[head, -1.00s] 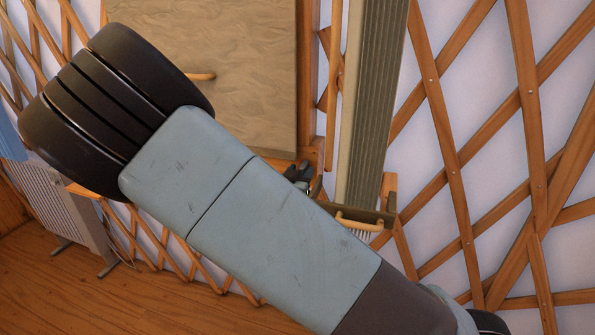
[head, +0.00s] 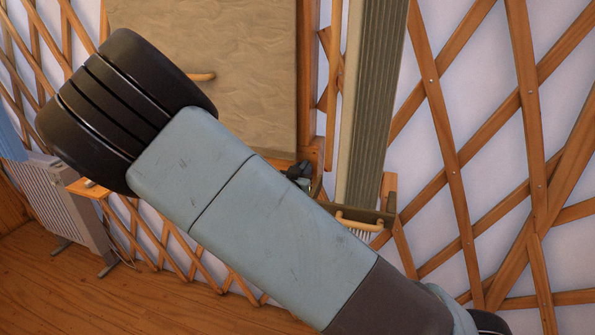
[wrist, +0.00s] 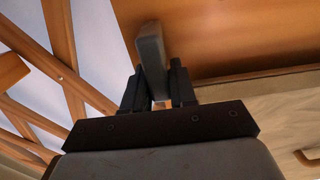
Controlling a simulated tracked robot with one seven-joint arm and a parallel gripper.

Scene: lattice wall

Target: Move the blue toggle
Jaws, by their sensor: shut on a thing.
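In the wrist view my gripper (wrist: 157,68) has its two dark fingers on either side of a narrow grey lever-like piece (wrist: 151,45). The fingers are shut on it, and its far end sticks out beyond the fingertips. It looks grey rather than clearly blue in this light, and its lower part is hidden between the fingers. The piece shows against an orange wooden panel. In the head view my arm crosses the picture, and a small dark grey-blue shape (head: 299,171) shows just above its edge. I cannot tell there which part is gripper and which is toggle.
A pale panel with a wooden handle (head: 203,77) stands behind my arm. A tall ribbed grey-green panel (head: 374,100) stands to its right, with a brush (head: 358,224) at its foot. Wooden lattice (head: 448,120) covers the wall. A white radiator (head: 58,205) stands at the left.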

